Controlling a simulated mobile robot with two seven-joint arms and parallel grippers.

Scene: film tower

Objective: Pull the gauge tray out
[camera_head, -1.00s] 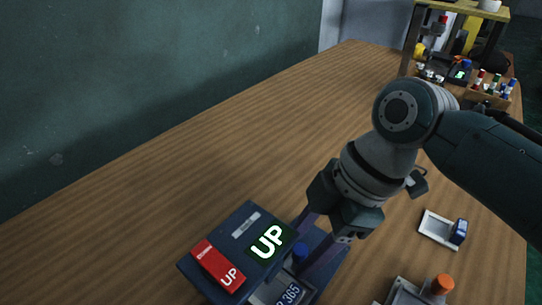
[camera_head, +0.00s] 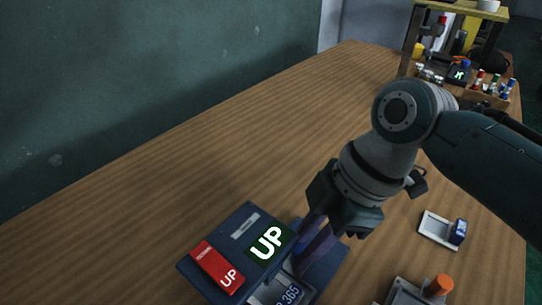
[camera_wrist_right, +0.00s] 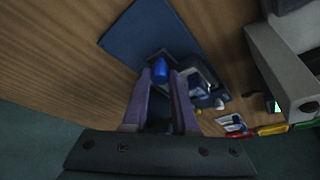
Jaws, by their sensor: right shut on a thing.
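A dark blue box with a green "UP" screen (camera_head: 268,243) and a red "UP" plate (camera_head: 218,268) stands at the bottom of the head view. Beside it is the gauge tray (camera_head: 278,292), with a label ending in "365", partly cut off by the frame edge. My right gripper (camera_head: 308,242) reaches down over the tray, its purple fingers covering most of the tray's blue knob. In the right wrist view the blue knob (camera_wrist_right: 160,70) sits between the two fingertips, and the gripper is shut on it. My left gripper is not in view.
A small white tray with a blue block (camera_head: 440,230) and a grey fixture with an orange knob (camera_head: 440,286) lie to the right. A shelf rack with small bottles (camera_head: 460,50) stands at the far end. The wooden table (camera_head: 230,150) is clear at left and middle.

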